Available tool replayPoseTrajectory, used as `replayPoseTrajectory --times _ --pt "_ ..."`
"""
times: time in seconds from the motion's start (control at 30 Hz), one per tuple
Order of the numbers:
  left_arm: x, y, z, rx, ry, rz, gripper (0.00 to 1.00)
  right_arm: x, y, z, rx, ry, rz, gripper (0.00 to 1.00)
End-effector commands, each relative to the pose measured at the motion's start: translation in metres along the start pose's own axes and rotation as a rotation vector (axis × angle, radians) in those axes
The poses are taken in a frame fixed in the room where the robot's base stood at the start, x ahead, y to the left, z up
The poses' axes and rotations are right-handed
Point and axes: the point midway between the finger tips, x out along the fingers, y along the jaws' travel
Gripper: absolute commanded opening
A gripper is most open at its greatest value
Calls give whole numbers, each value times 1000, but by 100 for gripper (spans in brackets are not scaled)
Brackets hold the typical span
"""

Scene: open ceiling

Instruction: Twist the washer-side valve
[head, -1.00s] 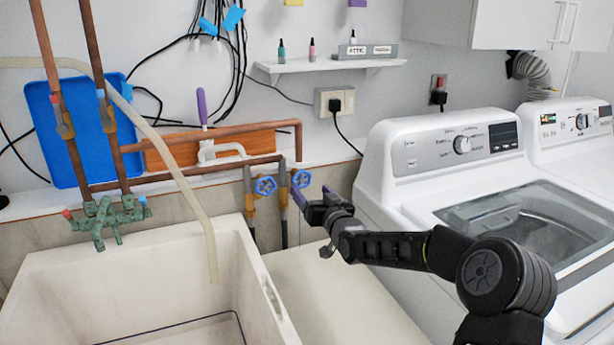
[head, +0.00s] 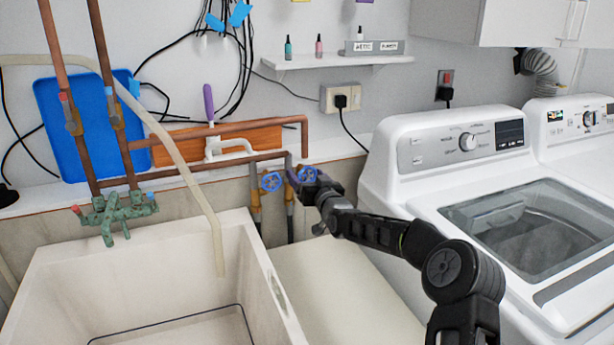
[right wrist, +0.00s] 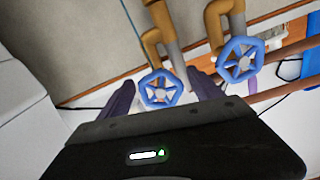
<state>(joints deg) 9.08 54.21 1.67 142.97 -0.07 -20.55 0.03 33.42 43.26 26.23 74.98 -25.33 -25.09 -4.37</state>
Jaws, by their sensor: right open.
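The washer-side valve (head: 307,173) is the right one in the head view, partly covered by my right gripper (head: 312,184). The other valve (head: 272,181) is just to its left, clear of the gripper. In the right wrist view the washer-side valve (right wrist: 161,90) shows between the two open, dark purple fingers of my right gripper (right wrist: 161,82). I cannot tell whether they touch it. The other valve (right wrist: 241,60) shows outside the right-hand finger. My left gripper is not in view.
A utility sink (head: 150,275) stands at the left, with a green faucet (head: 115,212) above it. Copper pipes (head: 230,130) run along the wall. The washer (head: 435,160) stands at the right. A pale flat surface (head: 335,295) lies between sink and washer.

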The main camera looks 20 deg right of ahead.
Motion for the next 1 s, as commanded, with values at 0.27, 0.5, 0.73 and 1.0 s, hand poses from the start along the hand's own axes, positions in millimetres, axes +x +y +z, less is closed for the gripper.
replayPoseTrajectory --times 0.27,0.5,0.73,1.0 --pt "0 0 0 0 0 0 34 0 0 0 0 1 0 67" --pt "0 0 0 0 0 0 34 0 0 0 0 1 0 47" --pt "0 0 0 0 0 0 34 0 0 0 0 1 1 28" --pt "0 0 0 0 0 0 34 0 1 0 -1 1 1 14"
